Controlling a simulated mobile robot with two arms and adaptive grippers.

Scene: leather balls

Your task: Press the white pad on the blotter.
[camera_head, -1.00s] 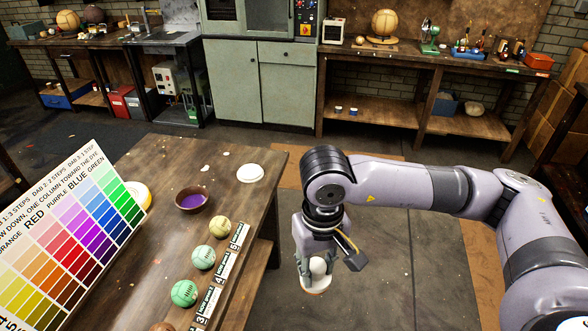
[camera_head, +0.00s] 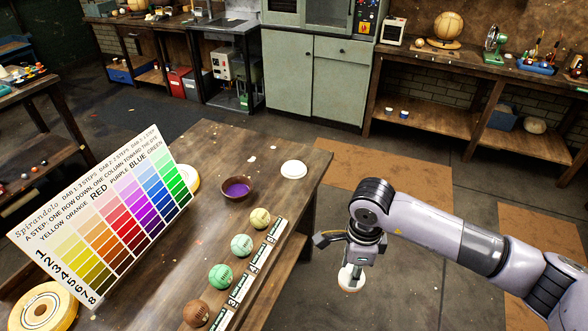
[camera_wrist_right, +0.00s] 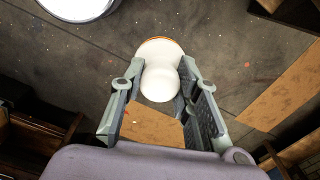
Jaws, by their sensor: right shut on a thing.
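My right gripper (camera_head: 352,268) is shut on the white pad (camera_head: 348,280), a rounded white knob with an orange-brown edge at its base. It is held in the air over the floor, right of the table. In the right wrist view, the pad (camera_wrist_right: 160,72) sits between both fingers of the gripper (camera_wrist_right: 160,88). A flat white round piece (camera_head: 293,169) lies near the table's far right corner, apart from the pad; I cannot tell for sure that it is the blotter. My left gripper is not in view.
The wooden table (camera_head: 300,190) holds a bowl of purple dye (camera_head: 236,189), a colour chart (camera_head: 110,215), and several balls, including a green one (camera_head: 221,276), beside a strip of labels (camera_head: 250,275). A yellow ring-shaped thing (camera_head: 43,308) is at lower left.

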